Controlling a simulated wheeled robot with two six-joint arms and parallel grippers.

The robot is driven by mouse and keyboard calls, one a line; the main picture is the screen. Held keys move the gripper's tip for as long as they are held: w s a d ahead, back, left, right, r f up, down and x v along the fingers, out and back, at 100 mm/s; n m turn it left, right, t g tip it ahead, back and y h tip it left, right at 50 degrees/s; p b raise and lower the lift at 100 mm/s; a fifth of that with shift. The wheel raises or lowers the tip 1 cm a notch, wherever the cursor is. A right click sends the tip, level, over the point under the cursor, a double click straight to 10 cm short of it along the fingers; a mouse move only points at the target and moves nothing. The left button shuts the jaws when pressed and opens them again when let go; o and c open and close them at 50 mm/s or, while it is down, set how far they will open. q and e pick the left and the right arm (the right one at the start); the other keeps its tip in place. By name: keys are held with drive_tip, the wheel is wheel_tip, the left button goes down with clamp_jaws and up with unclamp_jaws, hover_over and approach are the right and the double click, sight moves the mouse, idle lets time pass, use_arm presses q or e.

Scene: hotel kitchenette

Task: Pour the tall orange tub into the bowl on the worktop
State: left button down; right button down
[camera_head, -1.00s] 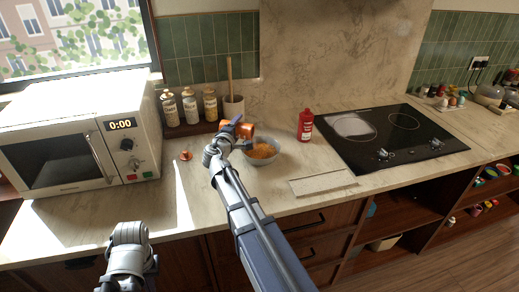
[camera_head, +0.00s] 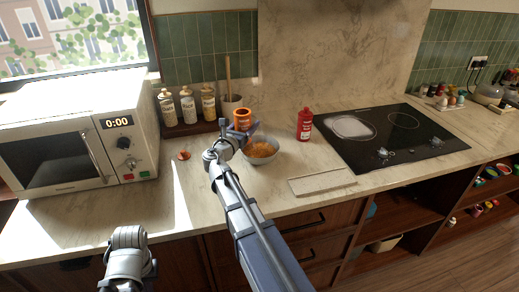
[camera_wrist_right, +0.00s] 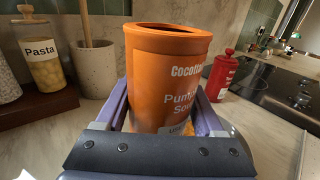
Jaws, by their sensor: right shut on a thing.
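The tall orange tub (camera_head: 242,117) is held upright, open end up, above the worktop just behind and left of the bowl. In the right wrist view the tub (camera_wrist_right: 165,70) has a label reading "Cocotta" and "Pum... So...", partly hidden. My right gripper (camera_head: 240,131) is shut on it, with a finger on each side in the wrist view. The grey-blue bowl (camera_head: 262,162) stands on the worktop with orange contents in it. My gripper hides part of the bowl's left side. Of my left arm only a grey link shows at lower left; its gripper is not seen.
An orange lid-like disc (camera_head: 184,155) lies left of the bowl. A red bottle (camera_head: 305,124) stands right of it, before the hob (camera_head: 390,140). A pale board (camera_head: 322,181) lies at front. Jars (camera_head: 188,106) and a utensil pot (camera_head: 231,106) stand behind; a microwave (camera_head: 75,150) is left.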

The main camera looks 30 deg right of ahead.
sight(246, 113)
drive_tip(key=shift+r, duration=0.15)
wheel_tip(246, 113, up, 4)
drive_tip(key=p, duration=0.4)
idle(0.4)
